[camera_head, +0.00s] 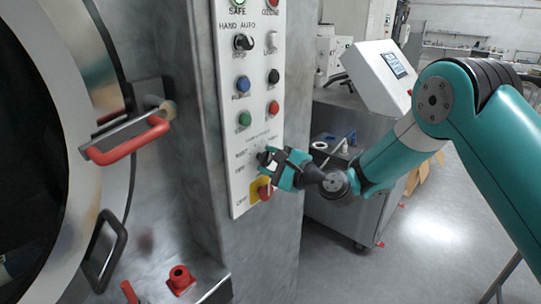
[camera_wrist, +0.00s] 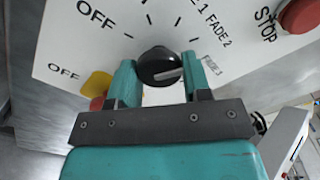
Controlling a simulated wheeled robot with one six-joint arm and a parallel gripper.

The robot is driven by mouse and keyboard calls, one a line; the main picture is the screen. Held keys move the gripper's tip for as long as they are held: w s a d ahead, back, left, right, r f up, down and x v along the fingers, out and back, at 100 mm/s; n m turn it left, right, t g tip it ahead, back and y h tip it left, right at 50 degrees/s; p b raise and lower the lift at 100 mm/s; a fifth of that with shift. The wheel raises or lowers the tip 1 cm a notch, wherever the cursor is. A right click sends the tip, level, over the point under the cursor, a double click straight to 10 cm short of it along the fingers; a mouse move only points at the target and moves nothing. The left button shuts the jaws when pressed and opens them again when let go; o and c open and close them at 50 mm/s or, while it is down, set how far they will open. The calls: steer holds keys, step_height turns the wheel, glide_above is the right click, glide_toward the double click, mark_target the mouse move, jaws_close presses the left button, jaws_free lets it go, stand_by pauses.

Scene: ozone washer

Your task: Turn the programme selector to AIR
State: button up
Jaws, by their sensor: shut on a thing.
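The programme selector (camera_wrist: 158,66) is a round black knob with a pale pointer line on the white control panel. In the wrist view it sits between my two teal fingers, and the line slants toward the right finger. My gripper (camera_wrist: 161,74) is shut on the knob, one finger on each side. In the head view my gripper (camera_head: 277,165) is at the lower part of the panel (camera_head: 236,180), and the knob (camera_head: 264,158) is partly covered by the fingers. Printed labels ring the knob; OFF and FADE 2 are legible, and I cannot make out AIR.
A red knob on a yellow plate (camera_head: 260,190) is just below my gripper. Coloured buttons, including a green one (camera_head: 245,119), and a black selector (camera_head: 244,42) are above. A red door handle (camera_head: 130,140) stands at the left. A metal cabinet (camera_head: 340,205) is behind my arm.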

steer(key=m+p, duration=0.2)
steer(key=m, duration=0.2)
steer(key=shift+s+f+m+p, duration=0.1)
steer(key=shift+m+p, duration=0.2)
steer(key=m+p, duration=0.2)
steer(key=m, duration=0.1)
steer(key=shift+m, duration=0.4)
steer(key=m+p, duration=0.2)
steer(key=m, duration=0.2)
steer(key=shift+s+a+f, duration=0.1)
steer(key=shift+s, duration=0.05)
steer(key=shift+f+m+p, duration=0.1)
steer(key=shift+m+p, duration=0.5)
steer(key=shift+m, duration=0.6)
steer(key=o, duration=0.9)
